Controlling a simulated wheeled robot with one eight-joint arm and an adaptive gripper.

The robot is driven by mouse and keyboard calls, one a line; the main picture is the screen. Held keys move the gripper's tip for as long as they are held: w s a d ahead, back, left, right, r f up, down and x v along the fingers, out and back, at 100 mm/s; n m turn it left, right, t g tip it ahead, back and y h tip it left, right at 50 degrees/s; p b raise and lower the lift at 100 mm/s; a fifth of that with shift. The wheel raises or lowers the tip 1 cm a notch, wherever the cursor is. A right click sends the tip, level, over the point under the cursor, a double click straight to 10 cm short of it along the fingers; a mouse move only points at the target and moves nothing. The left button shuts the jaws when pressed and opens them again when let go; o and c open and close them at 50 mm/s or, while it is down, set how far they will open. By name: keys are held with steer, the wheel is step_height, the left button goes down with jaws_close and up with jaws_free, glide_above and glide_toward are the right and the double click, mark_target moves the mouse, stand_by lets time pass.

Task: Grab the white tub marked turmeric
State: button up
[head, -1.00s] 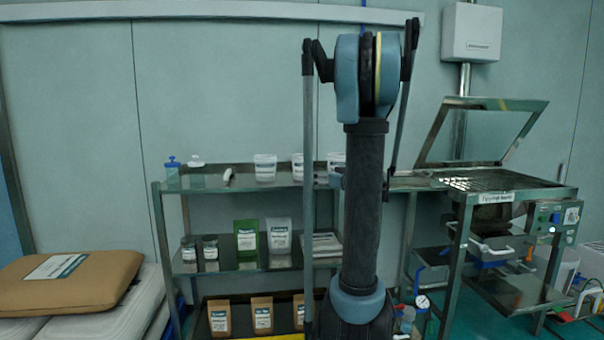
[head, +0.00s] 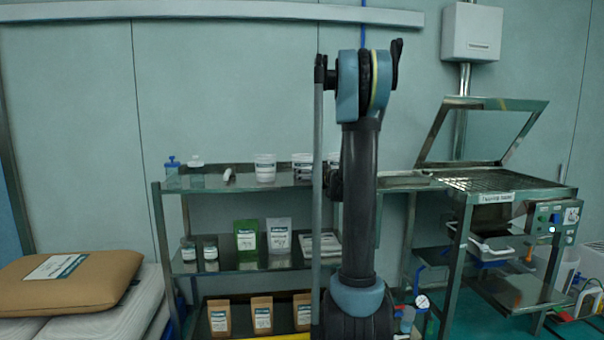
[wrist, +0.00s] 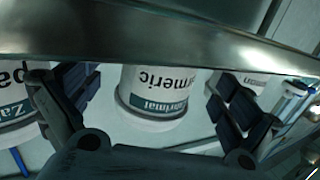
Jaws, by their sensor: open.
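The white tub marked turmeric (wrist: 158,90) shows upside down in the wrist view, with "meric" readable on its white and teal label. It stands among similar white tubs on the top shelf. My gripper (wrist: 157,92) is open, with one dark finger at each side of the tub in the picture. No contact shows, and the gap in depth is hard to judge. A metal edge hides part of the tub. In the head view, the middle tub (head: 302,157) is partly covered by dark parts, and its label cannot be read.
The metal shelf edge (wrist: 160,42) crosses the wrist view. The sieve (head: 490,182) stands at the right.

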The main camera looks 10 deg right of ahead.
steer(key=shift+x, duration=1.6)
steer(key=c, duration=1.3)
steer(key=shift+c, duration=0.3)
steer(key=shift+r, duration=0.1)
